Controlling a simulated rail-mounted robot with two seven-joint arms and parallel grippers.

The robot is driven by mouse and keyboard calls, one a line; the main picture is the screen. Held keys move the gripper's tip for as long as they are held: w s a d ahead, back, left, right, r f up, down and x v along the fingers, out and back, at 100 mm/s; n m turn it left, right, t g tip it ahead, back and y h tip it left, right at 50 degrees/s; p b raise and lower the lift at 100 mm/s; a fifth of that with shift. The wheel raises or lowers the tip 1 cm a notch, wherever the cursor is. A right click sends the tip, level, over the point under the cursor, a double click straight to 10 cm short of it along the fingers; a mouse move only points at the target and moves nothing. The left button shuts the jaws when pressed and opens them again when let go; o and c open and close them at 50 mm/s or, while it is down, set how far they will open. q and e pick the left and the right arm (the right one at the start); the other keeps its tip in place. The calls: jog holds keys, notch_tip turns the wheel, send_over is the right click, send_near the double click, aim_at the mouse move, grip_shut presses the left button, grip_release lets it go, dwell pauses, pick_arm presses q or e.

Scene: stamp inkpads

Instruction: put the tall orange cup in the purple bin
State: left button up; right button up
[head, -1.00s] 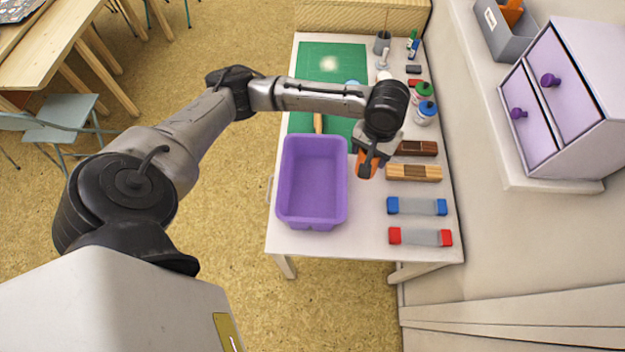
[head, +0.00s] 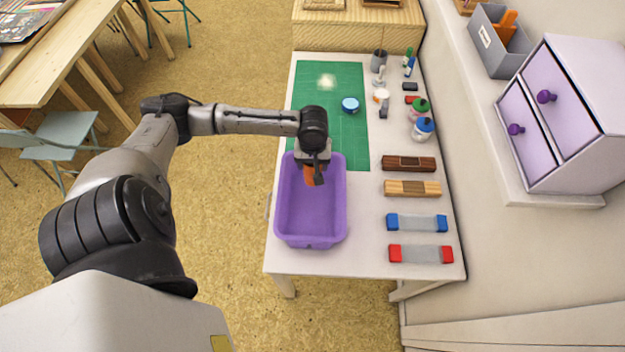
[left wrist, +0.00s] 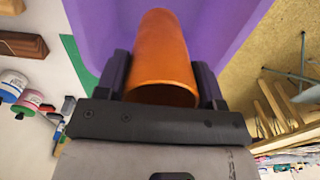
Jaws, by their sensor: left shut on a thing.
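The tall orange cup (left wrist: 162,55) is between the two fingers of my left gripper (left wrist: 162,88) in the left wrist view, and the fingers are shut on it. In the head view the cup (head: 310,174) shows below my left gripper (head: 316,172), over the far part of the purple bin (head: 311,220). The purple bin (left wrist: 225,25) also shows behind the cup in the left wrist view. I cannot tell how far the cup is above the bin floor. My right gripper is not in view.
The bin stands on a white table (head: 375,262). Right of it lie wooden blocks (head: 412,188), a blue-ended piece (head: 417,222) and a red-ended piece (head: 420,253). A green mat (head: 345,130) lies behind, with a small blue-topped tin (head: 350,105) on it.

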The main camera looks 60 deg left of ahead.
pick_arm(q)
notch_tip(320, 180, down, 7)
jog(key=shift+r+b, duration=0.1)
jog(key=shift+b, duration=0.6)
jog(key=shift+f, duration=0.2)
jog(key=o, duration=0.9)
jog(key=shift+r, duration=0.1)
notch_tip(320, 180, up, 12)
jog(key=p, duration=0.2)
jog(key=shift+p, duration=0.3)
